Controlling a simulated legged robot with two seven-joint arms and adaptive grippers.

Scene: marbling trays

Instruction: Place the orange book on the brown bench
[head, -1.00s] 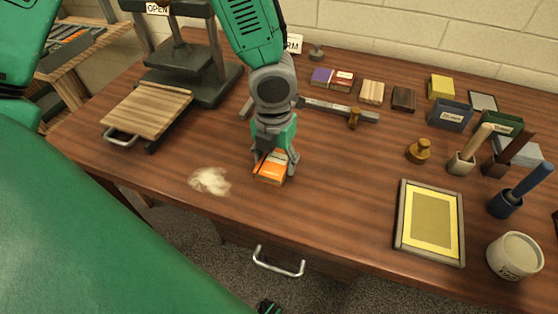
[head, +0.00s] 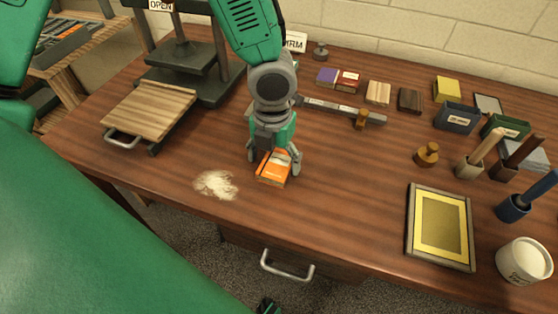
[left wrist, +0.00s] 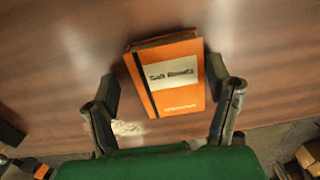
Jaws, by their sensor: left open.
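The orange book (head: 271,170) has a pale label and a dark band, and it shows large in the left wrist view (left wrist: 172,98). It appears to lie flat on the brown bench (head: 330,190), near the front edge. My left gripper (head: 274,168) is open and points down over the book, with one finger on each side. In the left wrist view a gap shows between the book and the left finger; the right finger (left wrist: 217,76) is very close to the book, and I cannot tell if it touches.
A pale powder patch (head: 215,185) lies left of the book. A press with a slatted board (head: 150,112) stands at the left. A framed yellow panel (head: 408,225), a white tub (head: 524,262) and brushes in holders stand at the right. Small blocks line the back.

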